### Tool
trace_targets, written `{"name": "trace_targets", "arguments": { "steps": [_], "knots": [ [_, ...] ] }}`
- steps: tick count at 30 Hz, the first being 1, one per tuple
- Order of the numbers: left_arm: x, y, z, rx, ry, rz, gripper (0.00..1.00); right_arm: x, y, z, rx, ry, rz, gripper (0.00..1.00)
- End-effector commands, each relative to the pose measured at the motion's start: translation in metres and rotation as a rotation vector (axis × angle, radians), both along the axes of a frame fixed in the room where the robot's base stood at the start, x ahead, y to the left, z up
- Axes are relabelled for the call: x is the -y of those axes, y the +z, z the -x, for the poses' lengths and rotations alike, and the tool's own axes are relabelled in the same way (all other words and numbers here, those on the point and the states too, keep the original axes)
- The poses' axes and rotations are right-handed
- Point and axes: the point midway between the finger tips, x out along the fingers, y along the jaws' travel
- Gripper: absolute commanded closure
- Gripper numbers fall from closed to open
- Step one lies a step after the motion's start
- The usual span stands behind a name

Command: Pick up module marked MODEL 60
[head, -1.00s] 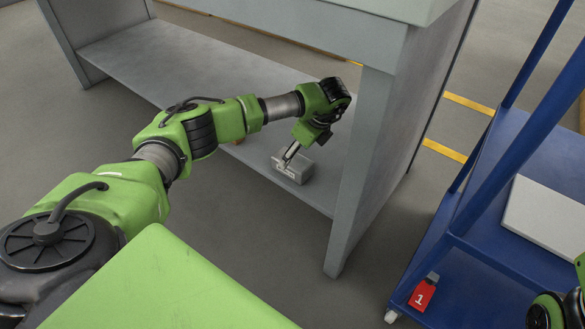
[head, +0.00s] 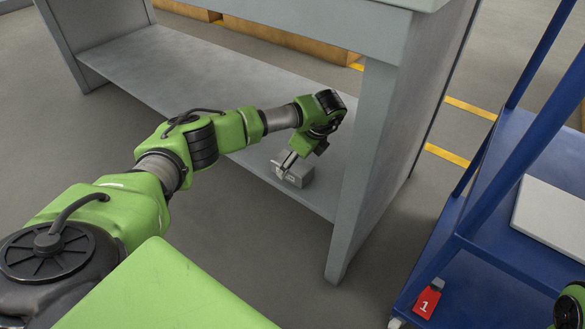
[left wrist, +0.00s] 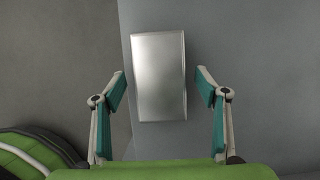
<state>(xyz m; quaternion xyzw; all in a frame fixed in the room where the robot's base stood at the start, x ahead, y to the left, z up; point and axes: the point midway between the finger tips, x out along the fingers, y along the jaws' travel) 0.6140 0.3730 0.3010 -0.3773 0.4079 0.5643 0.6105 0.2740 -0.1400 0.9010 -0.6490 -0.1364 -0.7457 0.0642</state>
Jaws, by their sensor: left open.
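A grey box-shaped module (head: 299,176) sits on the lower shelf near the bench's right leg. Its front face bears a pale marking, too small to read and partly covered by my gripper. My left gripper (head: 284,163) points down at the module, with its fingers at the module's front left. In the left wrist view the module (left wrist: 158,75) shows a plain metallic face between the spread fingers of my left gripper (left wrist: 162,88). Gaps show on both sides of it. My right gripper is not in view; only a bit of my right arm shows at the lower right.
The grey bench's lower shelf (head: 190,75) is bare to the left of my arm. The bench's side leg (head: 362,165) stands close to the right of the module. A blue cart (head: 490,190) with a pale panel (head: 555,225) and a red tag marked 1 (head: 428,300) stands at right.

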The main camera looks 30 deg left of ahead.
Motion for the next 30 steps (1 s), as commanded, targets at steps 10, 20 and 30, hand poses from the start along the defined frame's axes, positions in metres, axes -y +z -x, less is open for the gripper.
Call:
{"name": "trace_targets", "arguments": {
  "steps": [10,20,30],
  "knots": [
    [0.0002,-0.0021,-0.0001,0.0,0.0,0.0,0.33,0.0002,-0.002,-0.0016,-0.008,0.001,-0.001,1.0],
    [-0.0001,-0.001,-0.0006,0.002,0.0,0.0,0.88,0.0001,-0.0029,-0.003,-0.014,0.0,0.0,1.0],
    [-0.0004,0.0069,-0.0006,0.003,0.001,0.0,0.89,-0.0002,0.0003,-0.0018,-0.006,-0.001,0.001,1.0]
  ]
}}
